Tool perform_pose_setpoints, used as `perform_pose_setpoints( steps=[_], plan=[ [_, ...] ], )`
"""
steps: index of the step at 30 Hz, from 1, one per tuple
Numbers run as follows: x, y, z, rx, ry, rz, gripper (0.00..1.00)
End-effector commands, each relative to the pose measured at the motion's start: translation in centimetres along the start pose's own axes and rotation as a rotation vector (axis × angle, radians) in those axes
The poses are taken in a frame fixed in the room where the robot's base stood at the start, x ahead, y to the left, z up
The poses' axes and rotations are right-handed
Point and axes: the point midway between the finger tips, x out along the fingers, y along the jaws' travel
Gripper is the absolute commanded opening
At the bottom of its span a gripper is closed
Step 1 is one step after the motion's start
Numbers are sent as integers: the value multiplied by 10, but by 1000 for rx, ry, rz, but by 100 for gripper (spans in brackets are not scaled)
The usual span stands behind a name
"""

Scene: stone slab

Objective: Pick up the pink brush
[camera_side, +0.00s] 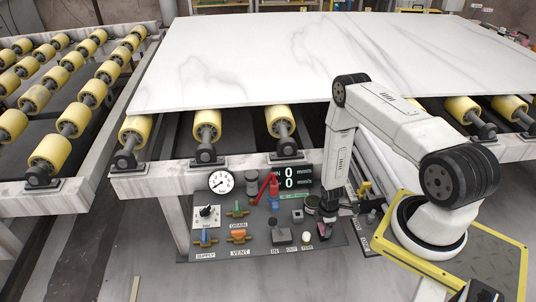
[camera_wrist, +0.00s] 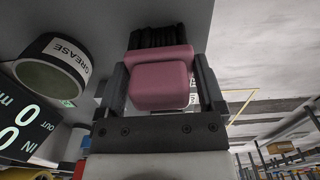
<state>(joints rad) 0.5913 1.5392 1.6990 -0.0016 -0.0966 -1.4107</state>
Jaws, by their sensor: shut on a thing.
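The pink brush (camera_wrist: 160,85) fills the middle of the wrist view, with a pink block body and dark bristles at its far end. My gripper (camera_wrist: 162,95) has one finger on each side of the brush and is shut on it. In the side view my gripper (camera_side: 325,222) points down at the right end of the grey control panel, and the brush (camera_side: 323,231) shows small and partly hidden at its tip. I cannot tell from the side view whether the brush touches the panel.
A round tin marked GREASE (camera_wrist: 52,62) stands left of the brush. The panel (camera_side: 262,238) also carries a dial gauge (camera_side: 221,182), coloured valve handles, a red lever (camera_side: 262,190) and a digital display (camera_side: 297,178). A white stone slab (camera_side: 290,55) lies on yellow rollers behind.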

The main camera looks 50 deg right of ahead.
Motion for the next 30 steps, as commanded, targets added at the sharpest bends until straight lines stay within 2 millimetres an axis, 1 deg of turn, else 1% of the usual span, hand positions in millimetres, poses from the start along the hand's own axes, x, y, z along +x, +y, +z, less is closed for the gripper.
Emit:
perform_pose_setpoints(
  steps=[8,14,21,26,30],
  plan=[
    [-2,0,0,0,0,1,25],
    [-10,1,0,0,0,1,25],
    [-33,0,0,0,0,2,25],
    [-50,-14,5,0,0,0,25],
    [-67,-28,9,1,0,0,25]
  ],
)
